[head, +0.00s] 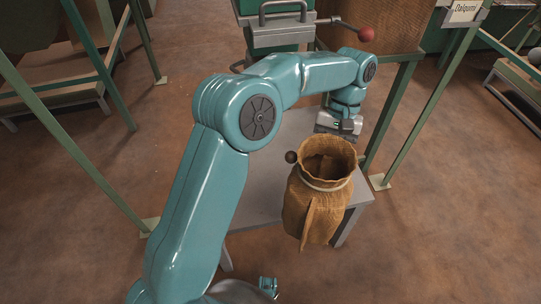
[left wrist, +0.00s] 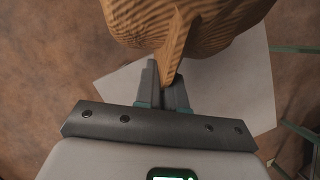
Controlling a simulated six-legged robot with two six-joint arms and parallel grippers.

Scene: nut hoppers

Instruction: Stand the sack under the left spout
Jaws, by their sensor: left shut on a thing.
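The sack (head: 318,205) is brown and woven, with an open mouth and a pale band below its rim. It is upright in the head view, overlapping the front right part of a low grey table (head: 258,190). My left gripper (head: 338,124) is at the sack's far side, its fingertips hidden there. In the left wrist view, its fingers (left wrist: 166,88) are shut on a fold of the sack (left wrist: 185,25). The table also shows below in that view (left wrist: 240,95). A green hopper outlet with a metal handle (head: 280,20) is behind my arm. My right gripper is not in view.
A red-knobbed lever (head: 366,34) sticks out beside the hopper outlet. A dark ball (head: 291,157) shows at the sack's left rim. Green frame legs (head: 395,105) stand right of the table. The floor in front right is clear.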

